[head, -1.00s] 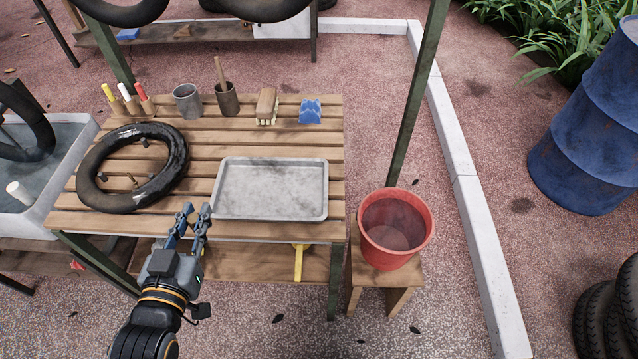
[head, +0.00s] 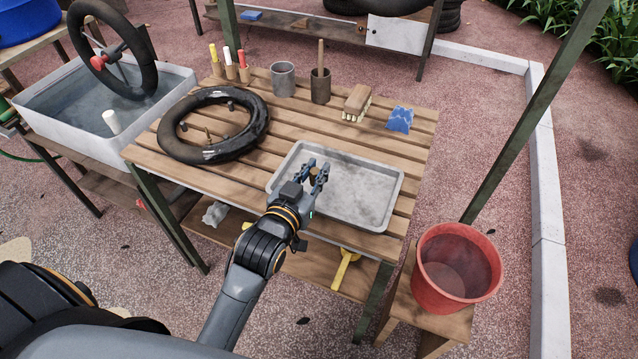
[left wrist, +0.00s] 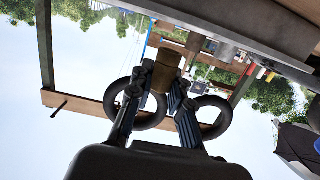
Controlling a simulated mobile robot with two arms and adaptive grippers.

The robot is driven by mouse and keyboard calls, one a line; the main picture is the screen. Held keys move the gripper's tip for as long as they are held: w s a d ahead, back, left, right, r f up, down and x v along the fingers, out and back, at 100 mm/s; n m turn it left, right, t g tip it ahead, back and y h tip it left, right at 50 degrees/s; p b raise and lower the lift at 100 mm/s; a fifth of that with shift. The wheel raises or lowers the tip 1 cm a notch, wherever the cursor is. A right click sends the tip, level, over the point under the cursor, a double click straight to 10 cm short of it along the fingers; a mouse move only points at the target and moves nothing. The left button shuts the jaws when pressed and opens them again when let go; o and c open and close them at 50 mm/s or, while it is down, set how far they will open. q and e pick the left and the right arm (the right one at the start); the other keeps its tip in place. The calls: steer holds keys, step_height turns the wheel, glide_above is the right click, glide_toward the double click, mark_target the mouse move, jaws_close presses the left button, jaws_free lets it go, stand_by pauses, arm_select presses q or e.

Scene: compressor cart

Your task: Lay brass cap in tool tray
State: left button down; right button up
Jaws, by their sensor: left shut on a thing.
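My left gripper (head: 313,176) is over the left part of the grey metal tool tray (head: 372,215), which lies on the slatted table. It is shut on the small brown-gold brass cap (head: 314,174), which shows between the fingertips. In the left wrist view the brass cap (left wrist: 166,72) also sits between the two fingers. How high the cap is above the tray floor is hard to tell. The visible tray floor is bare. My right gripper is not in view.
A black inner tube (head: 213,150) lies left of the tray. A brush (head: 356,103), a blue block (head: 400,119), a cup (head: 283,80) and a pot (head: 320,86) stand behind. A red bucket (head: 456,268) stands on a stool at right. A water tub (head: 70,125) is at left.

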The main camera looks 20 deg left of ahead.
arm_select(q)
steer(key=shift+w+f, duration=0.5)
steer(key=shift+f, duration=0.1)
step_height(320, 180, down, 4)
steer(key=shift+w+d+r, duration=0.1)
steer(key=shift+w+r, duration=0.05)
steer(key=shift+r, duration=0.05)
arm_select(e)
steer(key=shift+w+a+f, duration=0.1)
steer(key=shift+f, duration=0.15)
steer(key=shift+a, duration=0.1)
arm_select(q)
steer(key=shift+f, duration=0.1)
steer(key=c, duration=1.3)
jaws_free()
steer(key=shift+o, duration=0.2)
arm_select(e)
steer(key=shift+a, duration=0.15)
